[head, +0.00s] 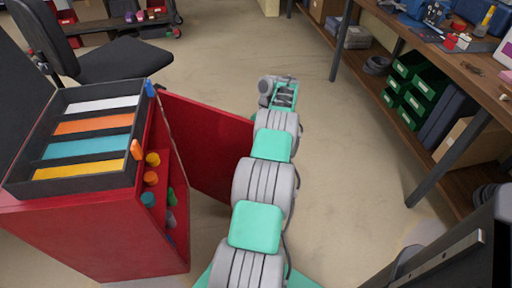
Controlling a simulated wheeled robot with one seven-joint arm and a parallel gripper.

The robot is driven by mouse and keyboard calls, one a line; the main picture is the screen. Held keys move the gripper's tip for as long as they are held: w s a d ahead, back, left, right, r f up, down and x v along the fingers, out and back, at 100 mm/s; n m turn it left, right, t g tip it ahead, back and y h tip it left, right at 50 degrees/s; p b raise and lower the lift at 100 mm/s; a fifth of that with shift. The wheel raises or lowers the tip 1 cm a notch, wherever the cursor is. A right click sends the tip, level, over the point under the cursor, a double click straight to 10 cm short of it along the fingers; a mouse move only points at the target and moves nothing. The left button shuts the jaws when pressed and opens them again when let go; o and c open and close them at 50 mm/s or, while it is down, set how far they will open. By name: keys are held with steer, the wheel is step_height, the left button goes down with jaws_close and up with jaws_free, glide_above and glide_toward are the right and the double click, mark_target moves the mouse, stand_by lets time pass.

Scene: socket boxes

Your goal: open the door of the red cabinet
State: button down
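The red cabinet (90,238) stands at the left. Its red door (208,142) is swung wide open and sticks out to the right from the cabinet's far side. The right end of the door is partly hidden behind my arm. Inside the open front, several small round coloured pieces (151,178) show. My arm reaches forward from the bottom middle, to the right of the cabinet. My gripper (284,92) is at its far end, beyond the door's outer end. Its fingers are too small and covered to tell open from shut, and I see nothing held.
A black tray (97,190) with white, orange, teal and yellow strips sits on the cabinet. A black chair (115,60) stands behind it. A wooden workbench (440,50) with green bins (412,88) below lines the right. The floor (345,150) between is clear.

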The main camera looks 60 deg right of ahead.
steer(key=shift+d, duration=0.25)
steer(key=c, duration=1.5)
jaws_free()
steer(key=shift+o, duration=0.2)
